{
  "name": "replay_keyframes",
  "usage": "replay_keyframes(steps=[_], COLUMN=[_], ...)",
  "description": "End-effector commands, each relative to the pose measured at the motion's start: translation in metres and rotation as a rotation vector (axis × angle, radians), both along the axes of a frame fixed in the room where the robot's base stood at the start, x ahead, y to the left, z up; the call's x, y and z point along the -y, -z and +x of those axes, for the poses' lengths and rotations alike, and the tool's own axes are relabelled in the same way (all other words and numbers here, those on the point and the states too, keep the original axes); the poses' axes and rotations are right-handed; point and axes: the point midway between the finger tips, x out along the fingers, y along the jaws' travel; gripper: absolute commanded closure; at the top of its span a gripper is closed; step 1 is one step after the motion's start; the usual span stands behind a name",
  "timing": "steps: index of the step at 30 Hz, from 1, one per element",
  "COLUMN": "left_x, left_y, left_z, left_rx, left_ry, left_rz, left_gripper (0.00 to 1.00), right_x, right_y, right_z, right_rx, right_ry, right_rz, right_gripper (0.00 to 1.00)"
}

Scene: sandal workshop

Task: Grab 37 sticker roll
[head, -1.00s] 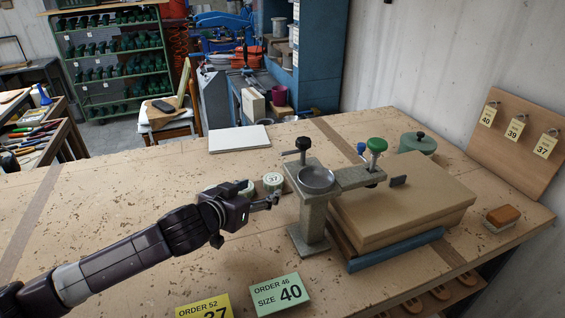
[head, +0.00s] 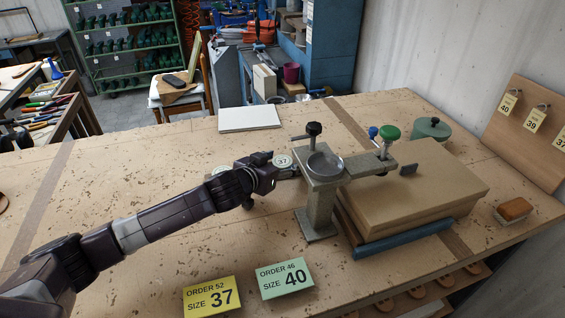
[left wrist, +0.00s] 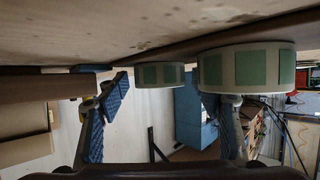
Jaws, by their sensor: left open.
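The 37 sticker roll (head: 283,160) is a pale, flat roll standing on the table just beyond my left fingertips. A second roll (head: 216,171) is partly hidden behind my left wrist. My left gripper (head: 284,172) is open and empty, low over the table beside the 37 roll. The left wrist view looks upside down. There a small roll with green stickers (left wrist: 160,74) appears between the spread fingers (left wrist: 165,108), and a larger roll (left wrist: 247,68) overlaps the right finger. I cannot tell which of these is 37. My right gripper is out of view.
A metal press stand (head: 320,200) rises just right of the gripper, with a board stack (head: 415,190) beside it. Order cards, 37 (head: 212,296) and 40 (head: 284,279), lie at the front. A white board (head: 249,118) lies behind. The left of the table is mostly clear.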

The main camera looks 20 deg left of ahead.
Motion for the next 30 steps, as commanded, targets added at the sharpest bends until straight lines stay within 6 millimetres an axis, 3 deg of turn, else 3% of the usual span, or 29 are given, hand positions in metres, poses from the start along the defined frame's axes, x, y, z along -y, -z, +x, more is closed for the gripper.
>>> replay_keyframes(steps=[8,20,30], left_x=[0.0000,-0.0002,0.0000], left_y=[0.0010,0.0009,-0.0045], left_z=[0.0016,0.0013,0.0018], left_rx=[0.000,-0.001,0.002], left_ry=[-0.001,-0.001,-0.001], left_rz=[0.000,0.001,-0.001], left_gripper=[0.41,0.85,0.85], right_x=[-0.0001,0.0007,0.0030], right_y=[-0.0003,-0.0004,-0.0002], right_z=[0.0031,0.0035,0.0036], right_rx=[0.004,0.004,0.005], right_ry=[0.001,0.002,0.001], right_rz=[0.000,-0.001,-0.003], right_gripper=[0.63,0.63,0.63])
